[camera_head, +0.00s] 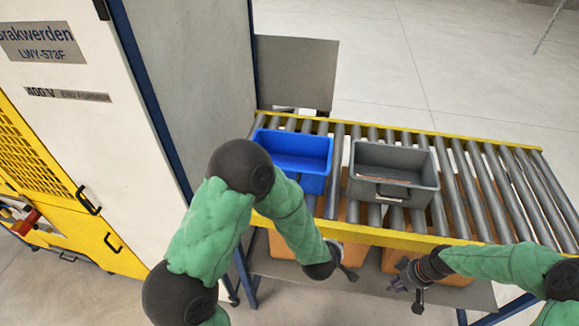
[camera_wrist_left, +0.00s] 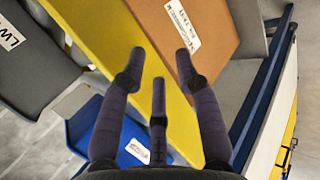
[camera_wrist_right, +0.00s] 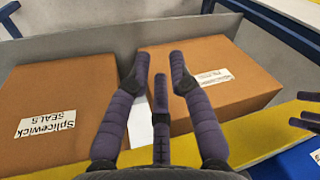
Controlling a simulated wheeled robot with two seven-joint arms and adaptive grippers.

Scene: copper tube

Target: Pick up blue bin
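The blue bin (camera_head: 300,147) stands upright on the roller conveyor, left of a grey bin, and looks empty. My left arm passes in front of its lower left side. The blue bin shows at lower left in the left wrist view (camera_wrist_left: 118,132), and a blue piece with a label shows at the right wrist view's lower right corner. My left gripper (camera_head: 350,275) is below and in front of the conveyor's near rail, its fingers (camera_wrist_left: 159,65) spread and empty. My right gripper (camera_head: 400,283) is to its right, also in front of the rail, its fingers (camera_wrist_right: 160,70) spread and empty.
The grey bin (camera_head: 415,172) holds something flat. A yellow rail (camera_head: 460,240) edges the conveyor. Cardboard boxes (camera_wrist_right: 60,95) sit on a shelf beneath it. A tall white and yellow machine (camera_head: 100,140) stands at left. Rollers right of the grey bin are bare.

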